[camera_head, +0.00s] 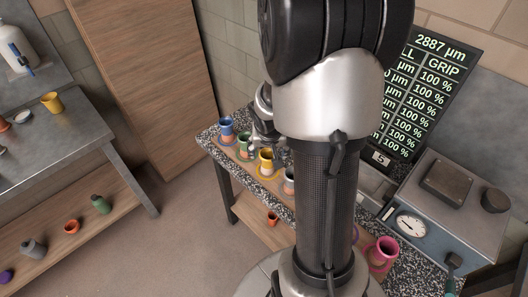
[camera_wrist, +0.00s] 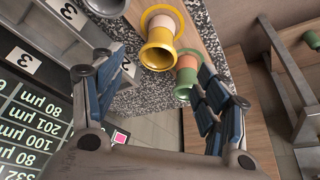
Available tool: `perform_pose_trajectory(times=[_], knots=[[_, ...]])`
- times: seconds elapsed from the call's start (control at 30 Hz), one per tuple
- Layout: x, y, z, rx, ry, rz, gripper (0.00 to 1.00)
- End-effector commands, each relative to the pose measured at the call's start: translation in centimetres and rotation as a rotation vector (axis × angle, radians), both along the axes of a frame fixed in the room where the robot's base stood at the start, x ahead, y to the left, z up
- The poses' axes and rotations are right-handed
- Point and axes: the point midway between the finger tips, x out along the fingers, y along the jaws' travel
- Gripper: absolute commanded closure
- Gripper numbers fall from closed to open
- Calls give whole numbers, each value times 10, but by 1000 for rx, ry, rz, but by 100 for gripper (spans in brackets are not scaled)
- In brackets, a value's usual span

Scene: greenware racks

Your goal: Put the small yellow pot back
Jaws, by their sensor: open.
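A small yellow pot (camera_head: 266,157) with a flared rim and a paler body stands upright in a yellow ring on the wooden strip of the speckled table (camera_head: 208,139). In the wrist view, the yellow pot (camera_wrist: 157,55) shows just beyond my open fingers. My gripper (camera_wrist: 162,72) is open, with nothing held between its fingers. A green pot (camera_wrist: 187,78) lies close to the right finger in that view. In the head view, my gripper (camera_head: 262,130) is partly hidden by my arm, near the green pot (camera_head: 244,141) and the yellow pot.
A yellow mug (camera_head: 53,103) stands on the grey bench at left. A device with a dial (camera_head: 410,225) stands at right.

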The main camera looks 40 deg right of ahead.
Motion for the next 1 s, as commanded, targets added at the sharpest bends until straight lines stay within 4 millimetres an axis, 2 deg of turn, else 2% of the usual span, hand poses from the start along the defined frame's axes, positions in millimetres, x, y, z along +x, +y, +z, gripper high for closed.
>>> perform_pose_trajectory(times=[0.17,0.27,0.4,0.5,0.6,0.73,0.87,1.0], knots=[[-2,27,45,-34,-3,67,33],[-13,61,86,-58,0,147,33],[-44,118,136,-68,3,286,33],[-74,157,162,-61,-1,396,33],[-106,190,178,-46,-6,505,33],[-140,219,188,-26,-12,622,33],[-159,234,191,-12,-13,688,33],[-164,237,192,-8,-12,706,33]])
